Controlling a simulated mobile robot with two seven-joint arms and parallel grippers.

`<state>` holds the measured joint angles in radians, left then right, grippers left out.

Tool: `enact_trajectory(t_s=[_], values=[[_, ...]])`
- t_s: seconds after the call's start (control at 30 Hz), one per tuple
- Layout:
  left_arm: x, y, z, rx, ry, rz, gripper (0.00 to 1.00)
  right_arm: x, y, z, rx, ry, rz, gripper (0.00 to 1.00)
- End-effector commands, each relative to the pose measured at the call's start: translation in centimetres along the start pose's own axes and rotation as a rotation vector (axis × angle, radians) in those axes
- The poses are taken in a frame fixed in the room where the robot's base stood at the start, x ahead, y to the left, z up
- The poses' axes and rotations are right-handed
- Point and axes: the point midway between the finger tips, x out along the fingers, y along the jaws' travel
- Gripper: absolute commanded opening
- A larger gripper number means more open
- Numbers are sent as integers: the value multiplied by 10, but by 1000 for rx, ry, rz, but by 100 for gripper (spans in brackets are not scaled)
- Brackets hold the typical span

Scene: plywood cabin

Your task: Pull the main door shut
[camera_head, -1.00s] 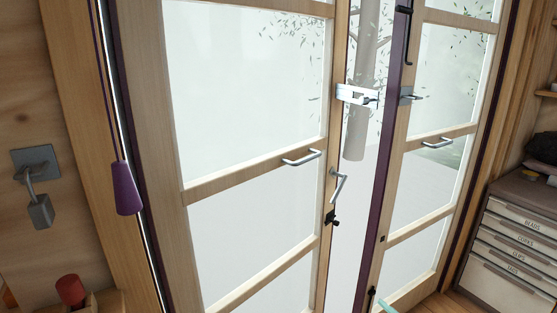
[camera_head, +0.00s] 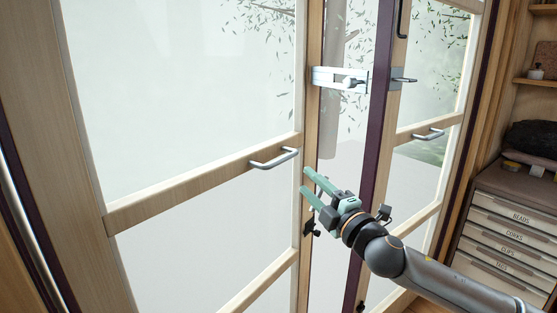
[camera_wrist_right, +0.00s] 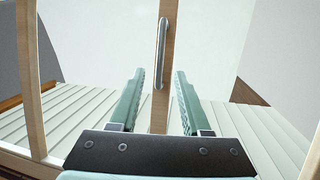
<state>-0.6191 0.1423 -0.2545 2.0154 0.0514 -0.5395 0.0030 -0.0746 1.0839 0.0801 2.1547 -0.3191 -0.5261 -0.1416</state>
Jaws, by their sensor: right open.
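The glazed wooden door (camera_head: 205,178) fills the left and middle of the head view. It stands ajar, with a gap between its right edge and the purple post (camera_head: 376,130). A grey bar handle (camera_head: 274,158) sits on its middle rail. My right gripper (camera_head: 306,180) is open and empty, in front of the door's right edge, below and right of the bar handle. It partly hides the lever handle on that edge. In the right wrist view a bar handle (camera_wrist_right: 161,55) on a wooden rail shows between and beyond the open fingers, apart from them. My left gripper is not in view.
A white metal latch (camera_head: 340,78) sits on the door's edge above the gripper, facing a grey catch (camera_head: 402,78) on the post. A second glazed panel (camera_head: 432,110) with its own handle stands right. A labelled drawer cabinet (camera_head: 505,240) is at far right.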

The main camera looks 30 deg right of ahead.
Motion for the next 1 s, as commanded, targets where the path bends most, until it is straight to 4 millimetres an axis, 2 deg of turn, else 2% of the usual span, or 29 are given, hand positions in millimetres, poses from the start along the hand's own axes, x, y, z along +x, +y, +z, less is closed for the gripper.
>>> enact_trajectory(t_s=[0.47,1.0], values=[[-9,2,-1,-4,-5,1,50,48,2,0,4,-1,1,47],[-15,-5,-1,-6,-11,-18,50,110,0,0,3,-2,-1,47]])
